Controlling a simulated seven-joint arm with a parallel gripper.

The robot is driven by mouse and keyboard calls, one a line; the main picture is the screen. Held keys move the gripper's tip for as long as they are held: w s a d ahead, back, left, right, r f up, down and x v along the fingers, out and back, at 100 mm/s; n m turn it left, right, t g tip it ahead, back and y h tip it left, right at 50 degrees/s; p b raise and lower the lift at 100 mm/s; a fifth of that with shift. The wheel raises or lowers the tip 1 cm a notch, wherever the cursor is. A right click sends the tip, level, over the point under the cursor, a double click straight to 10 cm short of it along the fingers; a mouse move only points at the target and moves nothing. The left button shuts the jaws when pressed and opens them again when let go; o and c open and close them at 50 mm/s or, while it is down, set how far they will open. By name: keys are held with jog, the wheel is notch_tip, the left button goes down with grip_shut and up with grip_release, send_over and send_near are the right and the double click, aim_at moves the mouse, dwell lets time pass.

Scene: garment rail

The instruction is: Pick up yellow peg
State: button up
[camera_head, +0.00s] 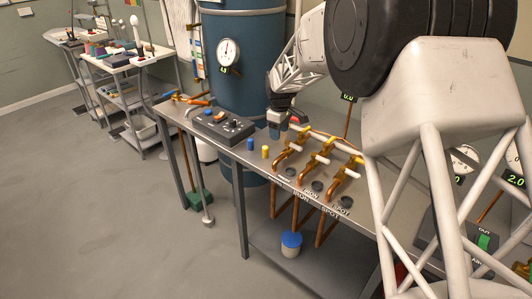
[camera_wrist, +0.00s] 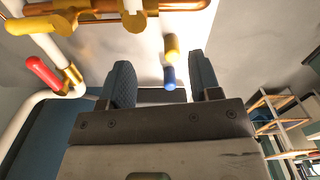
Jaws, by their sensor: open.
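The yellow peg (camera_head: 265,152) stands upright on the metal bench, in front of the brass valves. In the wrist view the yellow peg (camera_wrist: 172,47) shows in the gap between my fingers, out past the tips and closer to the right one. My gripper (camera_head: 277,131) is above and slightly right of the peg in the head view, apart from it. In the wrist view my gripper (camera_wrist: 160,62) is open, with nothing between its two dark ridged fingers.
A blue peg (camera_head: 250,143) stands just left of the yellow one, and also shows in the wrist view (camera_wrist: 168,78). Brass valves (camera_head: 320,157) with copper pipes are close on the right. A dark control box (camera_head: 223,126) sits to the left. A blue tank (camera_head: 238,60) stands behind.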

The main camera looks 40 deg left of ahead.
jog(key=n, duration=0.1)
send_over(266, 147)
notch_tip(266, 147, down, 3)
jog(key=shift+w, duration=0.15)
jog(key=shift+f, duration=1.25)
jog(key=shift+a+f, duration=0.1)
jog(key=shift+f, duration=2.5)
